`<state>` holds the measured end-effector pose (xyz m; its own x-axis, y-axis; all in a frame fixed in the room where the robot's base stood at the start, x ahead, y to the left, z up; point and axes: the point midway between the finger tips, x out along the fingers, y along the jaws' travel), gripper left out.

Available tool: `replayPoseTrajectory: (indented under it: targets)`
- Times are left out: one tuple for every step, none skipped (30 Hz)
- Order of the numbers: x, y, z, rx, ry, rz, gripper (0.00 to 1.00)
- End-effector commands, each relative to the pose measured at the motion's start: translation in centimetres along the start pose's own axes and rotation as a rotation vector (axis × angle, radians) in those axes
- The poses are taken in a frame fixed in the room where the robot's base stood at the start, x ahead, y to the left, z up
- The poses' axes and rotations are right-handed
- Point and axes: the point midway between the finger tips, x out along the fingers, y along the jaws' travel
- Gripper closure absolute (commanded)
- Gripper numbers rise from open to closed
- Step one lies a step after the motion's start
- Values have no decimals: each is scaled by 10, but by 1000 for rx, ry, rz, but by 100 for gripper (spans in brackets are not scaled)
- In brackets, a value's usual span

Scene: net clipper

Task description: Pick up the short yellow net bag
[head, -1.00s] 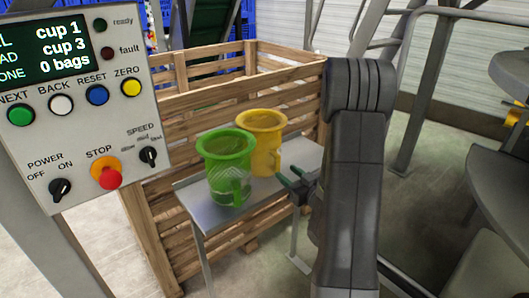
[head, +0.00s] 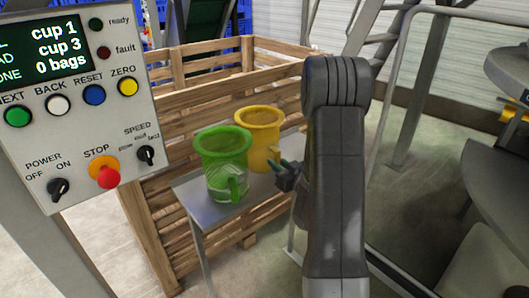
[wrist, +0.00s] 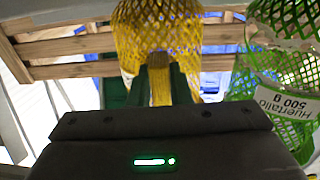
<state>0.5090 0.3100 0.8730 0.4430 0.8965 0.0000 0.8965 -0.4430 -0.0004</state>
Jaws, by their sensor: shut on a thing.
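The yellow net bag (head: 261,143) stands upright on a small grey metal table (head: 192,192), with a wide round rim at its top. In the wrist view its mesh body (wrist: 158,32) is straight ahead and a yellow strap-like handle hangs down from it. My gripper (head: 277,167) is at the right side of the bag. In the wrist view its green fingers (wrist: 159,78) are shut on the yellow handle, one on each side. The lower part of the bag is partly hidden behind the green bag and my gripper in the head view.
A green net bag (head: 224,160) stands close to the left of the yellow one. Its label reads "Huertallo 500 g" in the wrist view (wrist: 283,98). A wooden crate (head: 150,135) is behind the table. A control panel (head: 75,120) reading "0 bags" is at the left.

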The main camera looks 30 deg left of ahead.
Motion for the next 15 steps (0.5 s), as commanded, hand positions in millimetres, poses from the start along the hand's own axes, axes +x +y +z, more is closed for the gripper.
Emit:
replayPoseTrajectory:
  targets:
    - [0, 0, 0, 0, 0, 0, 100]
    - [0, 0, 0, 0, 0, 0, 100]
    - [0, 0, -2, 0, 1, 0, 100]
    - [0, 0, -3, -1, 1, 0, 100]
    - [0, 0, -5, -1, 2, 0, 100]
    - [0, 0, -8, -1, 2, 0, 100]
    - [0, 0, -11, -2, 2, 0, 100]
    - [0, 0, -15, -2, 2, 0, 100]
    - [0, 0, -21, -3, 4, 0, 100]
    - [0, 0, -26, -4, 4, 0, 100]
    - [0, 0, -30, -3, 4, 1, 100]
    - [0, 0, -38, -4, 5, 1, 100]
    - [0, 0, -44, -4, 5, 0, 100]
    - [0, 0, -49, -4, 4, 1, 100]
    - [0, 0, -56, -4, 4, 0, 100]
